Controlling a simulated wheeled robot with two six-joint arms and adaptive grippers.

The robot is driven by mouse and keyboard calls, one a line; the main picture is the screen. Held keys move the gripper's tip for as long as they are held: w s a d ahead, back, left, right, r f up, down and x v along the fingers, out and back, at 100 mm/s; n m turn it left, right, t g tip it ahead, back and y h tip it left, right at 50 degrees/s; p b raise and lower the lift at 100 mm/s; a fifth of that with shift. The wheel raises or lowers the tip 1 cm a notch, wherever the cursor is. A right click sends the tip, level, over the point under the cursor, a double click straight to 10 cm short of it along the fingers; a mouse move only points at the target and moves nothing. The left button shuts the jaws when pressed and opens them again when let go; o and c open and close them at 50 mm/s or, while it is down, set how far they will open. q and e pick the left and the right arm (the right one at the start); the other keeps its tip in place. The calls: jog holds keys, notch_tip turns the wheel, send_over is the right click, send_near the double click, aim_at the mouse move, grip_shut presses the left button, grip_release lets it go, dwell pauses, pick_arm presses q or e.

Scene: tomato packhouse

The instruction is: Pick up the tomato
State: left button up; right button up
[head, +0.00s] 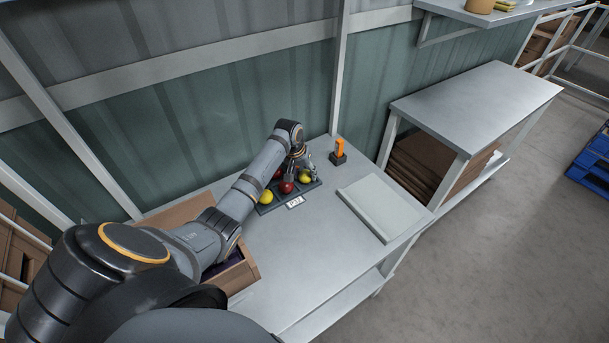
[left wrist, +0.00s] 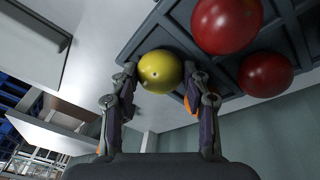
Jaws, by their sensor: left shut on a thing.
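My left gripper (head: 304,170) is over the right part of a dark divided tray (head: 267,209) on the metal table. In the left wrist view my left gripper (left wrist: 160,78) is shut on a yellow tomato (left wrist: 160,71), with one finger on each side of it. That tomato is partly hidden by the fingers in the head view. I cannot tell whether it is clear of the tray. Red tomatoes (head: 286,187) and another yellow tomato (head: 266,196) sit in the tray. Two red tomatoes (left wrist: 228,22) show beside the gripper in the wrist view. My right gripper is not in view.
A small label card (head: 295,202) stands in front of the tray. An orange item on a dark base (head: 339,150) stands behind to the right. A pale flat board (head: 382,208) lies right of the tray. A wooden box (head: 247,266) sits at the left, under my arm. The table front is clear.

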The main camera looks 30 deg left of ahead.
pick_arm(q)
notch_tip(320, 180, up, 2)
jog(key=shift+w+r+b, duration=0.15)
jog(key=shift+r+b, duration=0.1)
jog(key=shift+b, duration=0.15)
jog(key=s+d+r, duration=0.7)
jog(key=s+r, duration=0.3)
jog(key=s, duration=0.2)
jog(key=shift+d+r+b, duration=0.15)
jog(key=shift+d+b, duration=0.15)
jog(key=shift+b, duration=0.15)
